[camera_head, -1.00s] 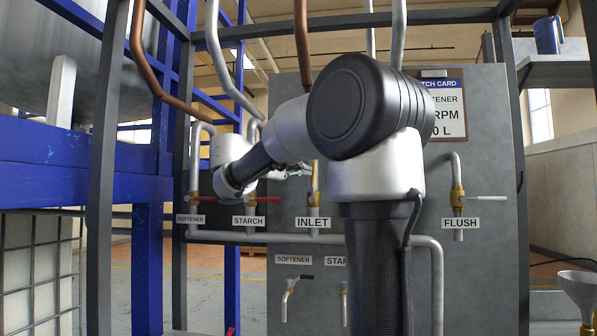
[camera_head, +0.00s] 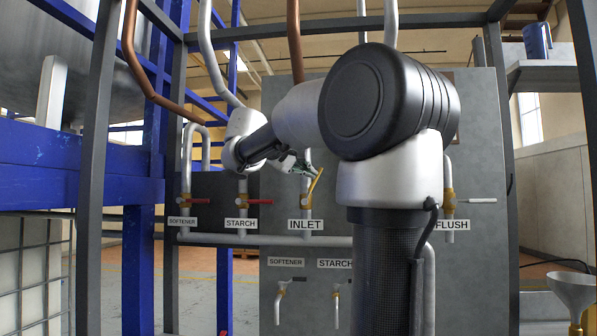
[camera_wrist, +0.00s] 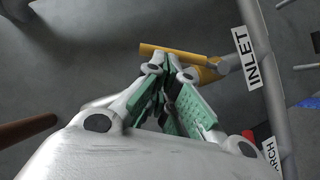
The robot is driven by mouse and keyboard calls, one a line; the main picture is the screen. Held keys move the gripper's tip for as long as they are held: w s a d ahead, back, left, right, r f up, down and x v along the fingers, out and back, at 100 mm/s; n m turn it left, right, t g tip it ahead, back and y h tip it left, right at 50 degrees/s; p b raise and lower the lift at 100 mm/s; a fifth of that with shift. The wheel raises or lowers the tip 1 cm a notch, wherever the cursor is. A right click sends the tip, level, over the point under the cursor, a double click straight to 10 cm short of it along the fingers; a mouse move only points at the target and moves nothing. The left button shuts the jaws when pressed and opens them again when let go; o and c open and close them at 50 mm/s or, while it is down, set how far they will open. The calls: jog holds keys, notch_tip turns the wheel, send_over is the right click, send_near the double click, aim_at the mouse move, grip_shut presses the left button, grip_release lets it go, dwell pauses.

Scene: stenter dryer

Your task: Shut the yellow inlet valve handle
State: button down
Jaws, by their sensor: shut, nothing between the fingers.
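The yellow inlet valve handle (camera_head: 315,182) stands above its brass valve body (camera_head: 305,201), over the INLET label (camera_head: 305,225). It tilts up and to the right, slightly off the line of the vertical pipe. My gripper (camera_head: 306,170) is at the handle's left side near its upper part. In the wrist view the yellow handle (camera_wrist: 165,51) lies across just beyond the fingertips of my gripper (camera_wrist: 168,68). The fingers are closed together with nothing between them. They look very near or against the handle; I cannot tell if they touch.
Red handles of the starch valve (camera_head: 257,201) and softener valve (camera_head: 199,201) lie to the left. The flush valve's pale handle (camera_head: 482,201) is to the right, past my arm. A grey frame post (camera_head: 97,180) stands at left. A funnel (camera_head: 573,290) is at lower right.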

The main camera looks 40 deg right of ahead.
jog(key=s+d+f+m+t+y, duration=0.3)
jog(key=s+d+f+m+y, duration=0.2)
jog(key=shift+s+m+t, duration=0.25)
jog(key=shift+m+t, duration=0.15)
dwell(0.5)
dwell(0.5)
